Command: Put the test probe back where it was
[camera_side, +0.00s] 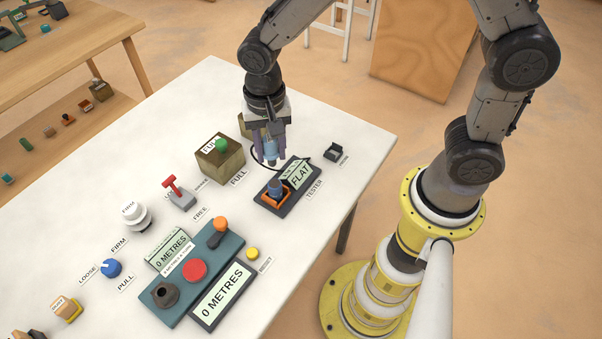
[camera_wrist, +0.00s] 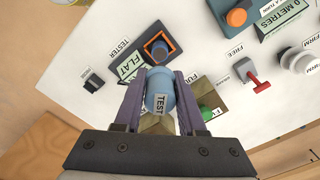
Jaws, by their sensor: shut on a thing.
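The test probe (camera_wrist: 158,92) is a light blue cylinder with a white TEST label. My gripper (camera_wrist: 155,95) is shut on it, with one finger on each side. In the side view the probe (camera_side: 270,150) hangs from my gripper (camera_side: 271,148), above and behind the tester. The tester (camera_side: 264,203) is a dark base with a sign reading FLAT and an orange-framed holder (camera_side: 274,198) with a dark blue piece inside. The holder also shows in the wrist view (camera_wrist: 172,43), apart from the probe. A thin black cable curves beside the probe towards the tester.
An olive box with a green knob (camera_side: 220,160) stands left of my gripper; another olive block (camera_side: 248,124) is partly hidden behind it. A small black switch (camera_side: 334,152) lies to the right. A red lever (camera_side: 178,192) and a teal control panel (camera_side: 199,273) stand further left.

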